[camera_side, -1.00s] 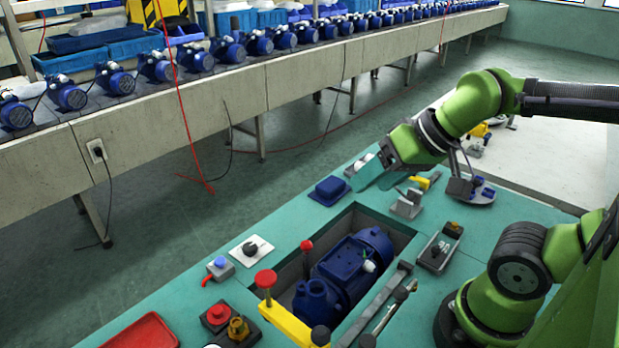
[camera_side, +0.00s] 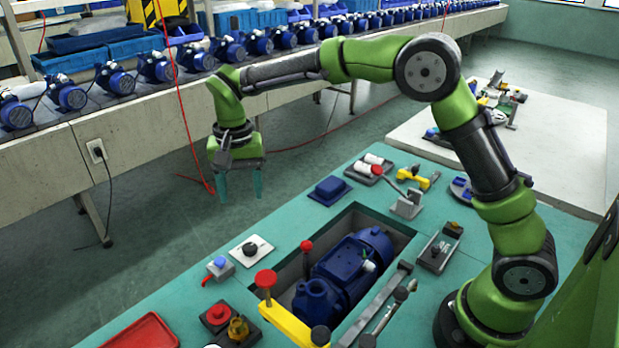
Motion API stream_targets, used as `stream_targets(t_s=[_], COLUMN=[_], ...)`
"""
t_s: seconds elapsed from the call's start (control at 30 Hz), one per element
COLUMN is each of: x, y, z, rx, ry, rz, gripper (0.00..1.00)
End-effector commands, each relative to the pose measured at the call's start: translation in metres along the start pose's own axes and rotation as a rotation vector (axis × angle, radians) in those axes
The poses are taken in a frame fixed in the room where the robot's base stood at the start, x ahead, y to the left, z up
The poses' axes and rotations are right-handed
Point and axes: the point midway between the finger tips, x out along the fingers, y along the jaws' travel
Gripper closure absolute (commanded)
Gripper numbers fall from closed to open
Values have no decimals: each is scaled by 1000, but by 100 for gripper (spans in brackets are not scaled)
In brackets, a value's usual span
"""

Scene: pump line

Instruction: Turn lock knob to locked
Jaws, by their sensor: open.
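A black round knob (camera_side: 251,247) sits on a white square plate near the table's left edge, and it looks like the lock knob. Which way it is turned is too small to tell. My gripper (camera_side: 239,192) points down with its two teal fingers apart and nothing between them. It shows above the knob and slightly to its left in the picture, clear of it. How far it is from the knob in depth I cannot tell.
A blue pump (camera_side: 345,270) lies in the table's recess, with a yellow bar (camera_side: 297,325) at its near end. A small box with a blue button (camera_side: 220,265), a red button (camera_side: 217,314) and a blue block (camera_side: 330,189) stand around it. A red tray (camera_side: 140,333) lies front left.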

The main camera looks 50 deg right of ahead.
Motion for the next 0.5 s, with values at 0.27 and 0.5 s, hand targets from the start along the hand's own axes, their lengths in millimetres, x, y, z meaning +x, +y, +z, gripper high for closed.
stream_targets(t_s=[0.27,0.5], x=[0,47], y=[1,2], z=[-2,-1], rx=[116,112], ry=[-1,-2], rz=[12,13], gripper=[40,40])
